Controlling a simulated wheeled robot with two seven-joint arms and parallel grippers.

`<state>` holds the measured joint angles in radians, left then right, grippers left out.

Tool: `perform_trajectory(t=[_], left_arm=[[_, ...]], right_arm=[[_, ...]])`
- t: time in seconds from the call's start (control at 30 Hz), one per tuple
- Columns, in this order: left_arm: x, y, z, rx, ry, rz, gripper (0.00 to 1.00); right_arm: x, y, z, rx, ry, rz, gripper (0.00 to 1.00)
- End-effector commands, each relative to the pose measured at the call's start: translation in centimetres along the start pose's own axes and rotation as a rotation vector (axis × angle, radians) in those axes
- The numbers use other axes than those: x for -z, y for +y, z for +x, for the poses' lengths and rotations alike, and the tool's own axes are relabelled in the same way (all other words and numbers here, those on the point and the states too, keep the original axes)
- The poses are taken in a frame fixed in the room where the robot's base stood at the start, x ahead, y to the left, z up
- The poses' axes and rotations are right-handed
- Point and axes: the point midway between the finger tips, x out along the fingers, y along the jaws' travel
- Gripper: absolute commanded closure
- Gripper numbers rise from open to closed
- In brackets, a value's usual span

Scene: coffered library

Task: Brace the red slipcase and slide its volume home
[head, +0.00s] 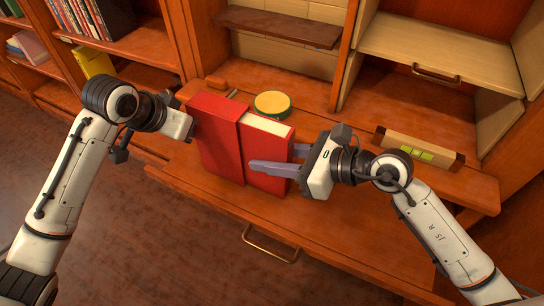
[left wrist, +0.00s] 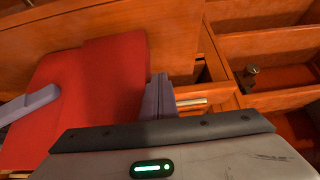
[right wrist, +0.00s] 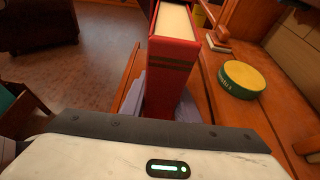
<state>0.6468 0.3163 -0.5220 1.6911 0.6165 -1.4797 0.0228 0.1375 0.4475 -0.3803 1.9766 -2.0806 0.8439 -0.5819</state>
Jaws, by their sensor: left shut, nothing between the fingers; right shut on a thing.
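The red slipcase (head: 213,135) stands upright on the desk. The red volume (head: 268,152), with cream page tops, juts from its right side; its banded spine (right wrist: 172,72) faces the right wrist camera. My right gripper (head: 284,160) is shut on the volume, one finger along its near face and one on the far side. My left gripper (left wrist: 158,98) is shut and empty, close beside the slipcase's left end; I cannot tell whether it touches. In the left wrist view the slipcase (left wrist: 115,85) lies left of my fingers, with the volume (left wrist: 35,115) beyond it.
A round yellow and green tin (head: 272,104) sits just behind the volume. Shelves and cubbies rise behind. The desk's front edge is close in front of the slipcase.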

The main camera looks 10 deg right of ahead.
Motion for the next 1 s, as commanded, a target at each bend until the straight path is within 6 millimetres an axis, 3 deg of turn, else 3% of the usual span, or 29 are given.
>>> perform_trajectory(t=[0.87, 0.9, 1.0], left_arm=[[0.0, 0.1, 0.0, -0.001, 0.000, 0.000, 1.00], [0.0, 0.1, 0.0, -0.001, 0.000, 0.001, 1.00], [0.0, 0.1, 0.0, -0.003, 0.000, 0.001, 1.00]], right_arm=[[-1.2, 0.0, 1.9, 0.001, -0.009, -0.001, 1.00], [-1.1, 0.0, 1.8, 0.001, -0.008, -0.001, 0.65], [-1.1, 0.0, 1.8, 0.000, -0.008, -0.001, 0.50]])
